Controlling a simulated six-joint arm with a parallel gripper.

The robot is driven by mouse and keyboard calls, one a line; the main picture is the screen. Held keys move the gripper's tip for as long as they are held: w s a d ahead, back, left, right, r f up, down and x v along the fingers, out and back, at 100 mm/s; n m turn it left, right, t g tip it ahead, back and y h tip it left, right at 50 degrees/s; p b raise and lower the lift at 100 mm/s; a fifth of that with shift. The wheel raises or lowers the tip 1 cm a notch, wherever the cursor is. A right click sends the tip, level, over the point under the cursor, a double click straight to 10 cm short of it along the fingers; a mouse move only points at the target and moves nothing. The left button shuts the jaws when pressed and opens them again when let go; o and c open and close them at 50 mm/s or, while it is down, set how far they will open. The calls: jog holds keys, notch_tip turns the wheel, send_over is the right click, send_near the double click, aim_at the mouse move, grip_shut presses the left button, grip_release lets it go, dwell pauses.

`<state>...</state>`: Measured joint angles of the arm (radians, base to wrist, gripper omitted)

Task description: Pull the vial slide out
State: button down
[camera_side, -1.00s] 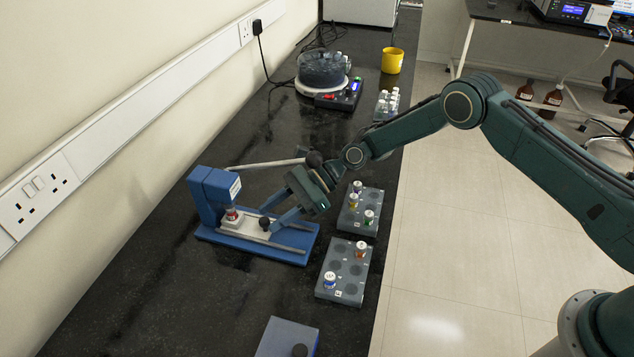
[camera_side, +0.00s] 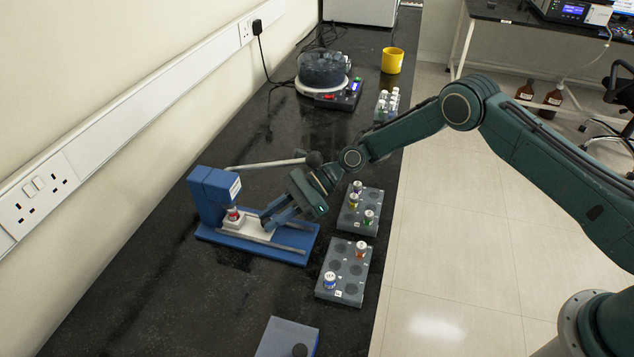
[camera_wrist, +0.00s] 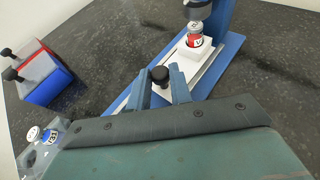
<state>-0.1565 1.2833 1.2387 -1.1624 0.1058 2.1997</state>
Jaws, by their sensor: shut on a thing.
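The blue press (camera_side: 214,192) stands on the bench near the wall. Its white vial slide (camera_side: 247,229) lies on the base rails and carries a vial with a red and white label (camera_side: 233,215) under the press head. The slide (camera_wrist: 192,63) and the vial (camera_wrist: 195,36) also show in the wrist view. My gripper (camera_side: 268,222) is low over the slide's near end. In the wrist view its fingers (camera_wrist: 160,82) are on either side of the slide's black knob (camera_wrist: 160,74) and shut on it. The knob is hidden behind the fingers in the side view.
Two grey vial racks (camera_side: 361,212) (camera_side: 343,272) stand to the right of the press. A long lever (camera_side: 268,163) runs behind my gripper. A blue box (camera_side: 287,338) is at the front. Bare bench lies left of the racks.

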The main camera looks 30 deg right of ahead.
jog(key=shift+s+d, duration=3)
jog(key=shift+d, duration=0.15)
jog(key=c, duration=1.3)
grip_release()
jog(key=shift+d+r, duration=0.3)
jog(key=shift+d, duration=0.35)
jog(key=v, duration=1.2)
jog(key=shift+d, duration=0.2)
jog(key=shift+r, duration=0.1)
